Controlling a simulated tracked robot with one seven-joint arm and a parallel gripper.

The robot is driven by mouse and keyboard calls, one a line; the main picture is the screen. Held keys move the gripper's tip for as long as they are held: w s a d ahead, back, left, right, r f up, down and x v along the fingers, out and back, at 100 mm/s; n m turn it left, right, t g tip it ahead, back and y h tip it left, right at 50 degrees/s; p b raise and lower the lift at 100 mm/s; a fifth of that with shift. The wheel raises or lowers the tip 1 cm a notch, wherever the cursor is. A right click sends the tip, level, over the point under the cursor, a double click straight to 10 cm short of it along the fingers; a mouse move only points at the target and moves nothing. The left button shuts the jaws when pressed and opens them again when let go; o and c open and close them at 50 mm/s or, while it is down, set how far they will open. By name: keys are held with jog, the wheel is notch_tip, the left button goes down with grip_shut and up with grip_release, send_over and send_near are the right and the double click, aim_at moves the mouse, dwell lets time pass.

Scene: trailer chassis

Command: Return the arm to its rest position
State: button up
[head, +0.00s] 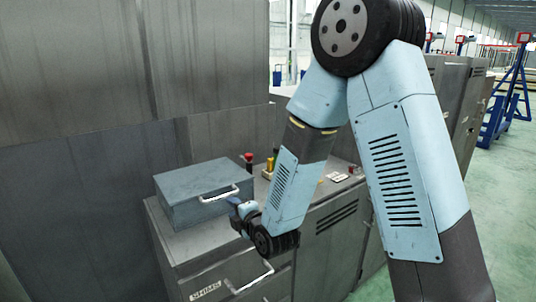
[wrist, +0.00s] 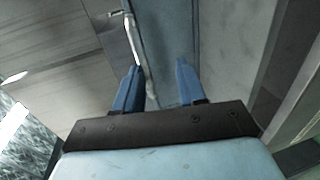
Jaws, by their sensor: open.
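My arm (head: 400,150) is bent at the elbow and reaches down in front of the grey cabinets in the head view. My gripper (wrist: 157,75) shows two blue fingers held apart with nothing between them in the wrist view. In the head view my gripper (head: 238,208) is small and partly hidden by my wrist, close to the blue-grey box. That box (head: 185,203) has a white handle (head: 218,194) on its front. The handle also shows in the wrist view (wrist: 133,42), beyond the left finger; I cannot tell whether they touch.
The box sits on a cabinet (head: 190,245) with a drawer labelled SHIMS and a drawer handle (head: 252,278). Red and yellow items (head: 249,160) stand on the cabinet top behind my forearm. A tall grey panel (head: 70,160) closes the left side. Green floor is open at right.

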jog(key=shift+x, duration=1.1)
jog(key=shift+a, duration=0.15)
jog(key=shift+r, duration=0.2)
